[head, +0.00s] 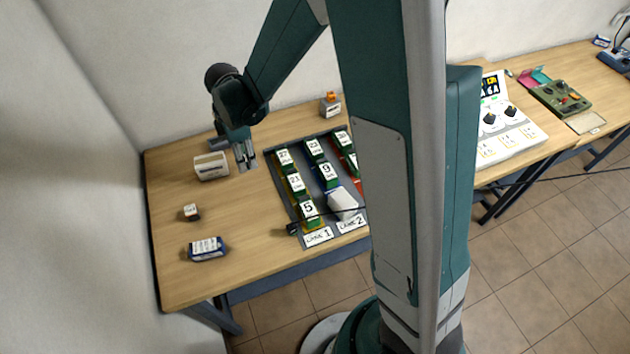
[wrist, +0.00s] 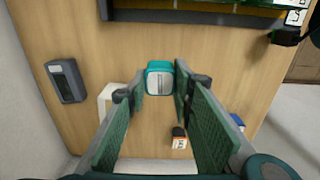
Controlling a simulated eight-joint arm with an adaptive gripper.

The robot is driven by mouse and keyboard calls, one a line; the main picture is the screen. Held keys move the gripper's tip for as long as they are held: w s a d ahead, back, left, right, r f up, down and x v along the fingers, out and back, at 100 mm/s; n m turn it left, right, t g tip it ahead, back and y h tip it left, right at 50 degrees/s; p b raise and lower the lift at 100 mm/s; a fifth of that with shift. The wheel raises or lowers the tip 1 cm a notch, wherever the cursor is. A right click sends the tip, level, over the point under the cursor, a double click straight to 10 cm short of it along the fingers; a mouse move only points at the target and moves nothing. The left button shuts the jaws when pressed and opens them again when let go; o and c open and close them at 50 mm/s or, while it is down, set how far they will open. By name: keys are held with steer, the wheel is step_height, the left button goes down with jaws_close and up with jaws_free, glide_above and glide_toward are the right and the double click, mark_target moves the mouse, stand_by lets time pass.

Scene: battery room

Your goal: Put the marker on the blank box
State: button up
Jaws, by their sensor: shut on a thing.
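My gripper (head: 245,163) hangs over the table left of the lane tray (head: 283,192). In the wrist view my gripper (wrist: 160,88) has its fingers closed around a small teal piece with a grey face, which I take as the marker (wrist: 160,78). In the head view the held piece is too small to make out. A plain white box with no visible number, apparently the blank box (head: 343,203), sits askew at the front of lane 2 in the tray. It is well to the right of my gripper and not in the wrist view.
Green numbered boxes (head: 308,212) line the lanes. A white holder (head: 211,167) stands close left of my gripper. A small battery (head: 191,212) and a blue pack (head: 207,249) lie nearer the front. A dark device (wrist: 67,81) lies by the wall. An orange-topped box (head: 330,105) stands behind.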

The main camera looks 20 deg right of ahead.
steer(key=s+d+r, duration=0.2)
steer(key=s+d, duration=0.2)
steer(key=d, duration=0.3)
steer(key=s+d+r, duration=0.3)
steer(key=s+d, duration=0.2)
steer(key=d, duration=0.2)
step_height(320, 180, up, 2)
steer(key=r, duration=0.1)
glide_above(342, 199)
steer(key=shift+f, duration=0.25)
steer(key=shift+f, duration=0.1)
steer(key=shift+f, duration=3.05)
steer(key=shift+f, duration=0.1)
steer(key=shift+f+b, duration=0.35)
steer(key=shift+f, duration=1.45)
steer(key=shift+f, duration=0.15)
